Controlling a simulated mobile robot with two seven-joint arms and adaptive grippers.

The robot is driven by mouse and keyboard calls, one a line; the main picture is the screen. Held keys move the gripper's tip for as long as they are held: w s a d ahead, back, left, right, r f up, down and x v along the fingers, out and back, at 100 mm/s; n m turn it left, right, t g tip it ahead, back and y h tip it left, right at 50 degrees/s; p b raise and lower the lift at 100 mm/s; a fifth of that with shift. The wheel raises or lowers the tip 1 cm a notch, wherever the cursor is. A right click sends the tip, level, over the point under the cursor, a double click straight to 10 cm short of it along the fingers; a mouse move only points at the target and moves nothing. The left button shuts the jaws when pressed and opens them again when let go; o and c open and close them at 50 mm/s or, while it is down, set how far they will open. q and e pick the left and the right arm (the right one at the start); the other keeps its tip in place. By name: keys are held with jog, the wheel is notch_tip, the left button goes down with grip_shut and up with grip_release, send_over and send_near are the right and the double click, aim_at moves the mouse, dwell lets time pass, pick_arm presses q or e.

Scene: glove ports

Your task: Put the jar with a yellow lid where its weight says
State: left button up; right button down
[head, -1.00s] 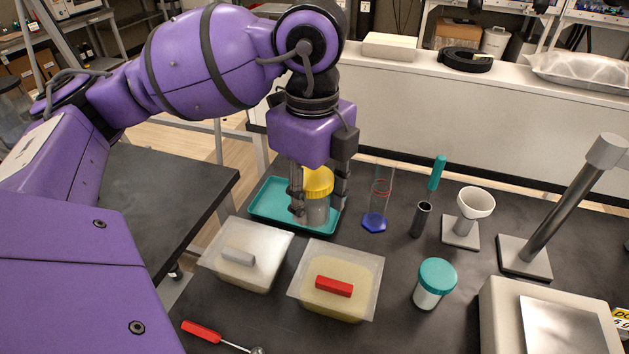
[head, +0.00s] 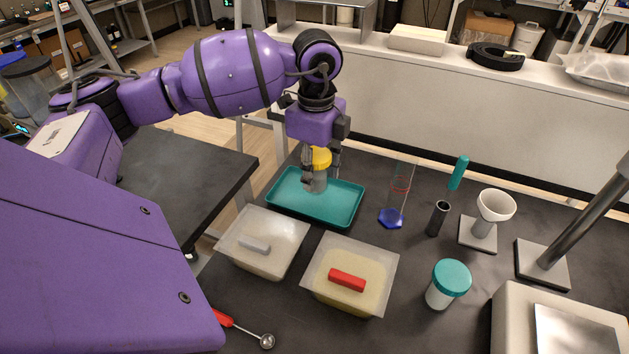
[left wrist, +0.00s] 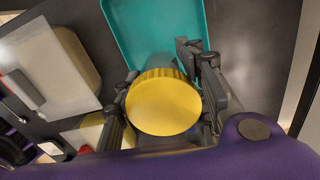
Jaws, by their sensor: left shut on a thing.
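The jar with a yellow lid (head: 320,158) has a clear-greyish body and is upright in my left gripper (head: 321,178). The fingers are shut around the jar's sides. In the left wrist view the round yellow lid (left wrist: 163,103) fills the space between the fingers (left wrist: 170,95). The jar is over the back part of the teal tray (head: 345,210); whether its base touches the tray I cannot tell. A scale with a metal plate (head: 575,330) is at the lower right, partly cut off. My right gripper is not in view.
Two lidded tubs stand in front of the tray, one with a grey handle (head: 254,244), one with a red handle (head: 347,280). A teal-lidded jar (head: 448,283), a glass cylinder (head: 399,195), a dark tube (head: 437,218) and a funnel stand (head: 483,230) are to the right. A red-handled scoop (head: 240,328) lies in front.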

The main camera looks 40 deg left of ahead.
aim_at(315, 152)
pick_arm(q)
jog(key=shift+w+a+f, duration=0.25)
jog(key=shift+f, duration=0.15)
jog(key=shift+w+a+f, duration=0.1)
jog(key=shift+f, duration=1.7)
jog(key=o, duration=1.4)
notch_tip(315, 152, up, 12)
jog(key=shift+r, duration=0.15)
